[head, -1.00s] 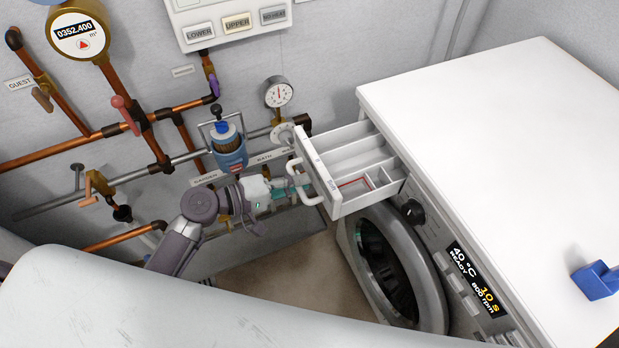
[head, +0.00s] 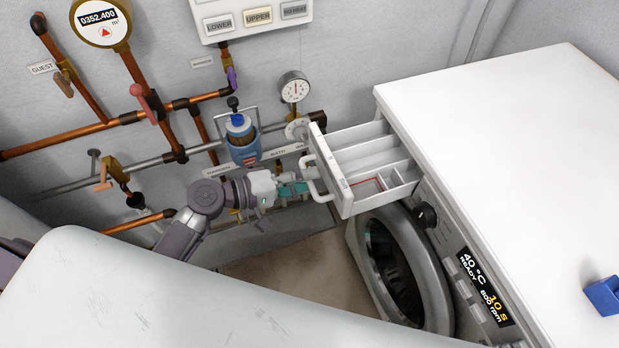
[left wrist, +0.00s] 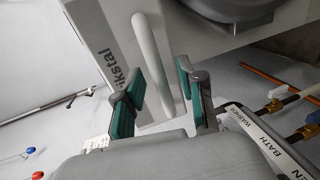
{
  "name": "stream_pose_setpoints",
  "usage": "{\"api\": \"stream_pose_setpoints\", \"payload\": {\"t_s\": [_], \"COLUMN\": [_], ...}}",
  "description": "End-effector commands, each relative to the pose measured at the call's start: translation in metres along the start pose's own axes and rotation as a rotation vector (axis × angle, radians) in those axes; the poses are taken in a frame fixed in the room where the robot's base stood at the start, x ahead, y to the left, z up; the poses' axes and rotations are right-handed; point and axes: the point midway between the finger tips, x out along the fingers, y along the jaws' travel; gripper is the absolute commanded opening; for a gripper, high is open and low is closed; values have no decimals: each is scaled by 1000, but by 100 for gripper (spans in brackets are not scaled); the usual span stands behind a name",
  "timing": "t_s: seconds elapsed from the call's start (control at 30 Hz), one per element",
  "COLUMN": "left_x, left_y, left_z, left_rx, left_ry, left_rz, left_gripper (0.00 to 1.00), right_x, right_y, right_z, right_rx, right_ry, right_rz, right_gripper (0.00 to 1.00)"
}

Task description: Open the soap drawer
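The soap drawer (head: 342,185) is pulled out of the white washing machine (head: 500,140), showing its compartments. Its light loop handle (head: 318,185) is on the front face. My left gripper (head: 306,187) is at this handle, coming from the left. In the left wrist view its two teal-padded fingers (left wrist: 162,95) are apart. The pale handle bar (left wrist: 151,60) runs up the drawer front (left wrist: 112,45) and its lower end shows between the fingers. I cannot tell whether a pad touches it. My right gripper is not in view.
Copper pipes (head: 75,135), valves, a blue-topped filter (head: 241,140) and a gauge (head: 294,87) are on the wall behind and left of my left gripper. The round washer door (head: 400,265) is below the drawer. A blue object (head: 604,296) lies on the machine top.

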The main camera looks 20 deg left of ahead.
Motion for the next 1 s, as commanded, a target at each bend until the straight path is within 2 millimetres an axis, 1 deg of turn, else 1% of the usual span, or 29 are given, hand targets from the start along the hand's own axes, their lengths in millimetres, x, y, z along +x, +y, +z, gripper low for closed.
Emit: {"api": "stream_pose_setpoints", "payload": {"t_s": [0.3, 0.4, 0.5, 0.6, 0.7, 1.0], "left_x": [-67, -85, -98, -106, -109, -109], "left_y": [-2, -1, -1, 0, 0, 0], "left_z": [0, 0, 0, 0, 0, 0], "left_rx": [-1, 1, 0, 1, 2, 2], "left_ry": [0, 0, 1, 0, -1, -1], "left_rz": [-5, -5, -4, -3, -2, -1], "left_gripper": [39, 39, 39, 39, 39, 39], "right_x": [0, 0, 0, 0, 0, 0], "right_y": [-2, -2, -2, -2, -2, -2], "right_z": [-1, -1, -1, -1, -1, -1], "right_rx": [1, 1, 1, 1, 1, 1], "right_ry": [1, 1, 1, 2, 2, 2], "right_rz": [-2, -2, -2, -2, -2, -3], "right_gripper": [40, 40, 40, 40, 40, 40]}}
